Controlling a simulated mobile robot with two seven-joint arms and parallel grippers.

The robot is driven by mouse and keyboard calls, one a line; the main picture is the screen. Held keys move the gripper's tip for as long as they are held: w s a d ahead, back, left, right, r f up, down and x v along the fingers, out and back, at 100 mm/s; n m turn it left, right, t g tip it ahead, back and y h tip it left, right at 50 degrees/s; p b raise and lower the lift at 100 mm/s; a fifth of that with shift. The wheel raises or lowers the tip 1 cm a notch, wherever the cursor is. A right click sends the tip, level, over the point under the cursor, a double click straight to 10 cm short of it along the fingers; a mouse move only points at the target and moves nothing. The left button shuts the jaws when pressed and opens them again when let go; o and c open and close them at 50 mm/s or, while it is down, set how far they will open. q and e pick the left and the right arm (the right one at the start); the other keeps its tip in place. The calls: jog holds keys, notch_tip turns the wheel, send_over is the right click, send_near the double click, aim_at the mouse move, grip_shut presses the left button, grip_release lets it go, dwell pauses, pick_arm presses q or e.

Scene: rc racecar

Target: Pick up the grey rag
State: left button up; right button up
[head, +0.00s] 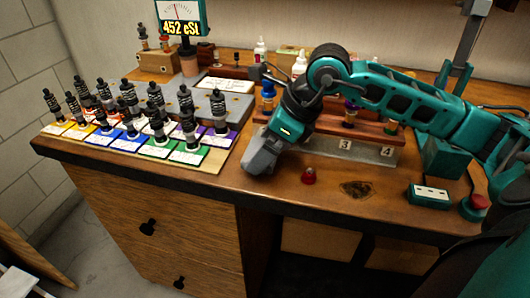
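My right arm comes in from the right across the wooden workbench (330,200). Its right gripper (259,160) points down at the bench's front part, beside the right edge of the board of shock absorbers. A grey, blocky shape shows at its tip. I cannot tell whether this is only the fingers or also grey cloth, nor whether the fingers are open or shut. I cannot make out a separate grey rag anywhere on the bench; the arm hides part of the top. My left gripper is not in view.
Several dark shock absorbers stand on coloured cards (128,130) at left. A numbered rack (345,145) stands behind the arm. A meter (181,18) stands at the back.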

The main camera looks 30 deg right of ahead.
notch_tip(320, 180, up, 18)
jog(key=p, duration=0.3)
jog(key=shift+f, duration=0.15)
